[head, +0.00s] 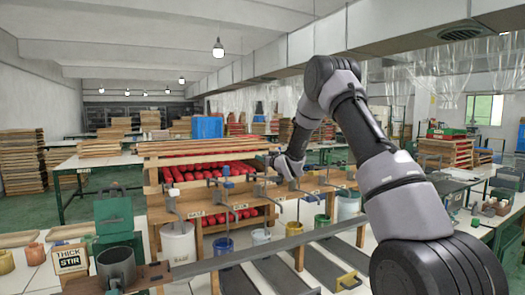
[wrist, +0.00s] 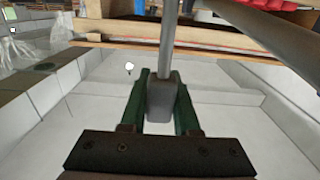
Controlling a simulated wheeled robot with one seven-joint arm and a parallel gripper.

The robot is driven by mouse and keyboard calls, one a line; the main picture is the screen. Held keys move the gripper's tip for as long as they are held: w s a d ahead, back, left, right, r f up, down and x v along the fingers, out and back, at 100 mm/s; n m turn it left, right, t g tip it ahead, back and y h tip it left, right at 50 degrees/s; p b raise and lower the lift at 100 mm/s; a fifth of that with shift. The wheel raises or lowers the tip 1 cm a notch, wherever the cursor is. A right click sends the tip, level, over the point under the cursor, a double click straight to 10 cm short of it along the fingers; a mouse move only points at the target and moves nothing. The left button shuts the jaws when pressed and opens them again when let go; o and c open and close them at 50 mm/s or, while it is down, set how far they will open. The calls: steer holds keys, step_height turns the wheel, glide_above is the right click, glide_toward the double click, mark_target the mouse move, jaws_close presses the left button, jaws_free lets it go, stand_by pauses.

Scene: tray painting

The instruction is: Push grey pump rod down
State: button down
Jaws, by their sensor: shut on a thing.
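The grey pump rod (wrist: 168,42) runs up from a grey block-shaped handle (wrist: 162,102) in the wrist view. My gripper (wrist: 163,88) has its two green fingers on either side of that handle and is shut on it. In the head view my gripper (head: 271,160) is small, at the row of pumps in front of the wooden rack. There the grey rod is hard to tell apart from my gripper and the neighbouring pumps. The rod's far end is out of the wrist view.
A wooden rack (head: 152,207) with red rolls stands behind the pumps. A "THICK STIR" sign (head: 70,259) and a grey pot (head: 116,268) are at front left.

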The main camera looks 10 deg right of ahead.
steer(key=c, duration=0.6)
jaws_free()
steer(key=shift+c, duration=0.2)
steer(key=v, duration=1)
steer(key=shift+s+d, duration=0.15)
steer(key=shift+s, duration=0.25)
steer(key=shift+r, duration=0.1)
